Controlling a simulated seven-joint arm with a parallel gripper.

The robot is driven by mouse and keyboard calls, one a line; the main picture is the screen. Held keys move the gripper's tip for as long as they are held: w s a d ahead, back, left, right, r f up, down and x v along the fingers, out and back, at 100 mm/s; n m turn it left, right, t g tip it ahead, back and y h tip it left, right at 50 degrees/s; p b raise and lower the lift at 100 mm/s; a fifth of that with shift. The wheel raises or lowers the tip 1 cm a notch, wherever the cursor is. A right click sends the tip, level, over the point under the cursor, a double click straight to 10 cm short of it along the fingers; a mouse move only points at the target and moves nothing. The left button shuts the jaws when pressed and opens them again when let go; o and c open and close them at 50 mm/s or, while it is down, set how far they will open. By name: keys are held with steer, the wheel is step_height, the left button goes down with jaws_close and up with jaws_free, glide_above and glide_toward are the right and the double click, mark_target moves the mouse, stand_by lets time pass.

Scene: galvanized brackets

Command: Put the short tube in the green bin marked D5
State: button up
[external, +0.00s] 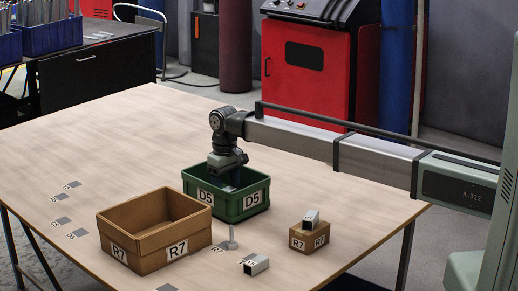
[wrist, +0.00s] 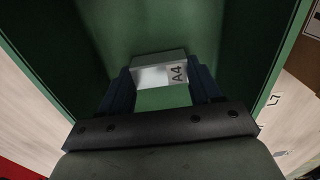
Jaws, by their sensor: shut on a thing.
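The green bin marked D5 (external: 231,211) stands on the table, with its green walls filling much of the wrist view (wrist: 75,60). My gripper (external: 230,180) reaches down into the bin. In the wrist view its two dark fingers (wrist: 162,86) are shut on a short silver-grey metal tube (wrist: 152,77) with a white A4 label. The tube is inside the bin's walls. I cannot tell whether it touches the floor. The bin's front wall hides the tube in the external view.
A larger brown box marked R7 (external: 145,248) stands left of the bin. A small brown R7 box (external: 309,238) with a metal piece (external: 311,218) on it stands right. A grey upright peg (external: 231,240) and a square tube (external: 257,264) are in front. The back left table is clear.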

mark_target(226, 190)
steer(key=shift+f, duration=0.1)
steer(key=o, duration=1.1)
step_height(226, 190, up, 12)
steer(key=shift+r, duration=0.15)
